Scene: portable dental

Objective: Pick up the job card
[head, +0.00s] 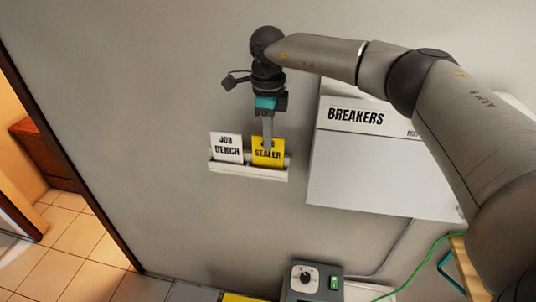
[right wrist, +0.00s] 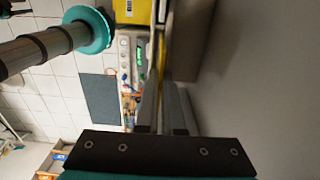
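A wall rack (head: 248,174) holds two upright cards side by side. The white card (head: 227,149) reads "JOB BENCH" and stands in the left part. The yellow card (head: 268,157) reads "SEALER" and stands in the right part. My right gripper (head: 267,143) points down at the yellow card, with a finger overlapping its upper middle. In the right wrist view the fingers (right wrist: 161,95) are close together, with a thin yellow strip just beyond them. Whether they clamp the card is not clear. My left gripper is not in view.
A white box labelled "BREAKERS" (head: 372,160) is on the wall right of the rack, under my right arm. A grey device with a dial (head: 311,281) stands below. A doorway with a tiled floor (head: 75,240) is at left. The wall left of the rack is clear.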

